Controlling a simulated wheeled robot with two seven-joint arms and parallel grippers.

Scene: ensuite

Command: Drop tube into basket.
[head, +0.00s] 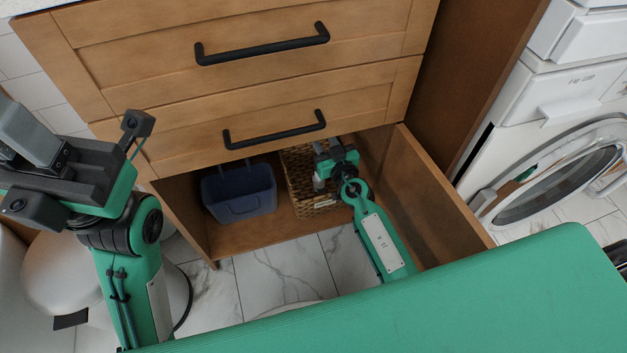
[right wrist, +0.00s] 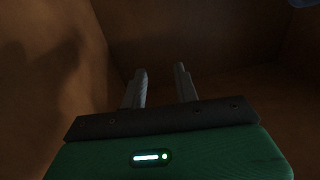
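The wicker basket (head: 304,196) stands in the open bottom compartment of the wooden cabinet, to the right of a dark blue bin. My right gripper (head: 322,172) reaches into this compartment, over or in front of the basket's right side. In the right wrist view the two fingers of my right gripper (right wrist: 161,72) stand apart with nothing between them. I cannot make out a tube in either view. My left gripper (head: 28,135) is raised at the left, away from the cabinet opening. Its finger spacing is unclear.
The dark blue bin (head: 239,191) sits left of the basket. A wooden side panel (head: 436,190) bounds my right arm on the right. Drawers with black handles (head: 275,130) are above.

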